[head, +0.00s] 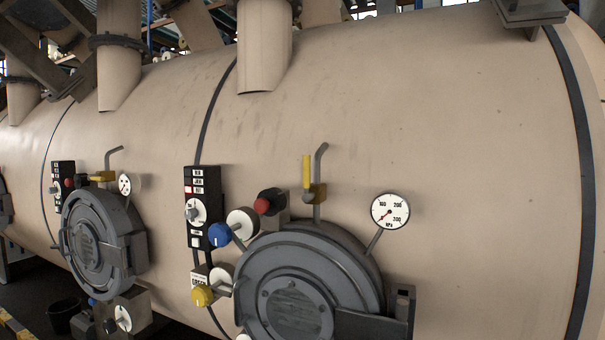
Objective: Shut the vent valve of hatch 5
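A large round grey hatch (293,305) sits low in the middle, cut off by the lower edge. Above it a vent pipe rises with a hooked top. On this pipe is a valve with a yellow lever (307,172). The lever stands upright, about parallel to the pipe. A second grey hatch (92,245) is at the left. Its vent valve has a yellow lever (103,176) that lies about level, across its pipe. I cannot read a number that tells which hatch is 5. My gripper is not in view.
Beside the near hatch are a round gauge (390,211), a red knob (262,206), a blue knob (219,235), a yellow knob (202,296) and a black panel (203,207). A dark bucket (65,316) stands on the floor at lower left. The beige vessel wall is bare at right.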

